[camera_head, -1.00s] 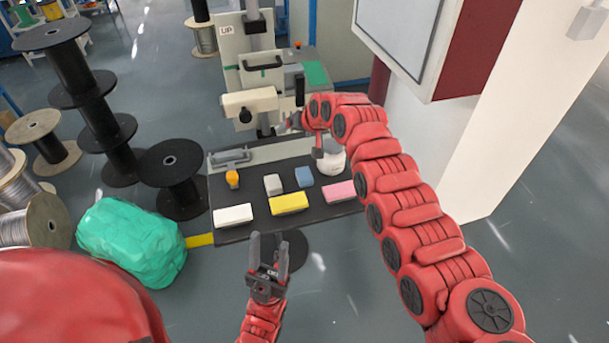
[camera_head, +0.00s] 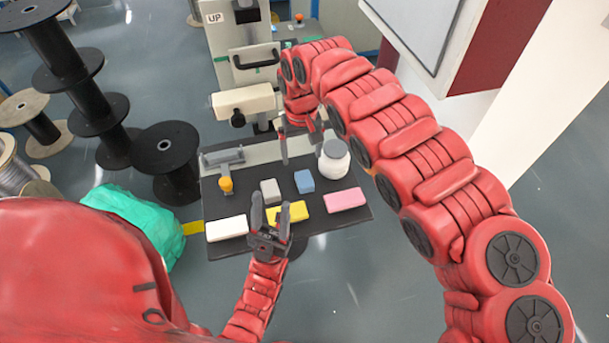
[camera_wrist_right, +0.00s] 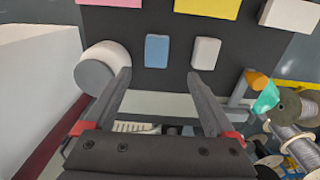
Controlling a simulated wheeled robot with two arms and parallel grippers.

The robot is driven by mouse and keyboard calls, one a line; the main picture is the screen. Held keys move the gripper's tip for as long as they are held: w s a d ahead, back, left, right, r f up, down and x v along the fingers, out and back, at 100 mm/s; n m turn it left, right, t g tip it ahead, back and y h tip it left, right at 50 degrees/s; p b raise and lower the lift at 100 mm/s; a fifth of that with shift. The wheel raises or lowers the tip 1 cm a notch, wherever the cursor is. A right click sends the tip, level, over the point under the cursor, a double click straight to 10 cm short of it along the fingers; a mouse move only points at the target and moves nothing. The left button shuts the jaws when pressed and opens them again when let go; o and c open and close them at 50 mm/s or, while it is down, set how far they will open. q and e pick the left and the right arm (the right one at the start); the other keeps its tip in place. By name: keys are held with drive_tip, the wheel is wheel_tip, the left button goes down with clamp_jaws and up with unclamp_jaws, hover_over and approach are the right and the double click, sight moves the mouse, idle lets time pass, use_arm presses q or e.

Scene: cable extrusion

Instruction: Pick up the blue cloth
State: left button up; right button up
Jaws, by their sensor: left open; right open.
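The blue cloth (camera_head: 304,181) is a small folded block lying on the black table (camera_head: 330,225), between a grey-white block and a white jar. It also shows in the right wrist view (camera_wrist_right: 157,51). My right gripper (camera_head: 300,141) is open and empty at the table's far side, its fingers pointing down. In the right wrist view its spread fingertips (camera_wrist_right: 159,75) lie either side of the cloth's column, with the cloth just beyond them and not touched. My left gripper (camera_head: 270,204) is open and empty at the near edge, in front of the yellow block.
Grey-white (camera_head: 270,190), yellow (camera_head: 293,212), pink (camera_head: 345,199) and white (camera_head: 227,229) blocks surround the cloth. A white jar (camera_head: 334,163) stands close to the right gripper. An orange-topped tool (camera_head: 226,184) is at left. A machine (camera_head: 242,100) stands behind.

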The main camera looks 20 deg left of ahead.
drive_tip(key=p, duration=0.1)
hover_over(305, 178)
drive_tip(key=f, duration=0.4)
drive_tip(key=shift+s+a+f, duration=0.2)
drive_tip(key=shift+a+f, duration=0.1)
drive_tip(key=shift+a, duration=0.05)
drive_tip(key=shift+f, duration=0.3)
drive_tip(key=f, duration=0.1)
drive_tip(key=f+p, duration=0.1)
drive_tip(key=f, duration=0.1)
drive_tip(key=f+p, duration=0.1)
drive_tip(key=shift+d+f, duration=0.15)
drive_tip(key=shift+d, duration=0.1)
drive_tip(key=shift+w+d+f, duration=0.1)
drive_tip(key=shift+w+f, duration=0.05)
drive_tip(key=shift+f, duration=0.25)
drive_tip(key=c, duration=1.4)
drive_tip(key=shift+r, duration=0.1)
